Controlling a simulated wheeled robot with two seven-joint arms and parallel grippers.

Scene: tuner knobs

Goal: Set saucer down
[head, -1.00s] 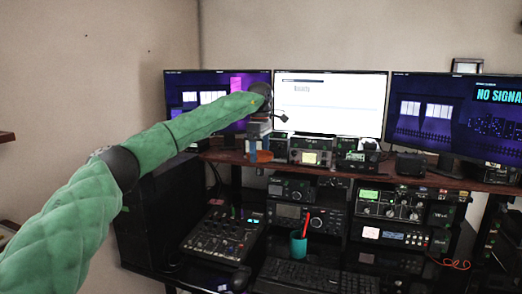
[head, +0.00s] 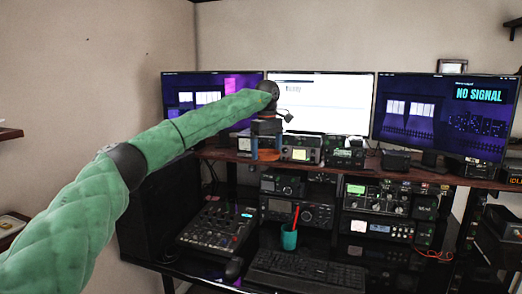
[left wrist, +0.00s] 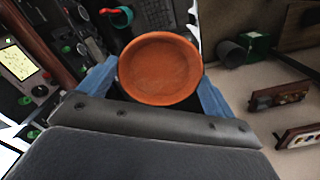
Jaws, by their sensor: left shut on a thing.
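An orange, round, shallow saucer (left wrist: 160,69) sits between the two blue fingers of my left gripper (left wrist: 157,82) in the left wrist view, its open face toward the camera. The fingers close on it from both sides. In the head view my left gripper (head: 267,146) is by the upper wooden shelf, left of centre, pointing down. A thin orange part of the saucer (head: 268,155) shows between its fingertips. I cannot tell whether the saucer touches the shelf. My right gripper is not in view.
Small radios (head: 301,149) stand on the wooden shelf (head: 402,177) just right of the gripper, with monitors (head: 324,102) behind. Below are a mixer (head: 217,230), a teal cup with red sticks (head: 289,238) and a keyboard (head: 306,273).

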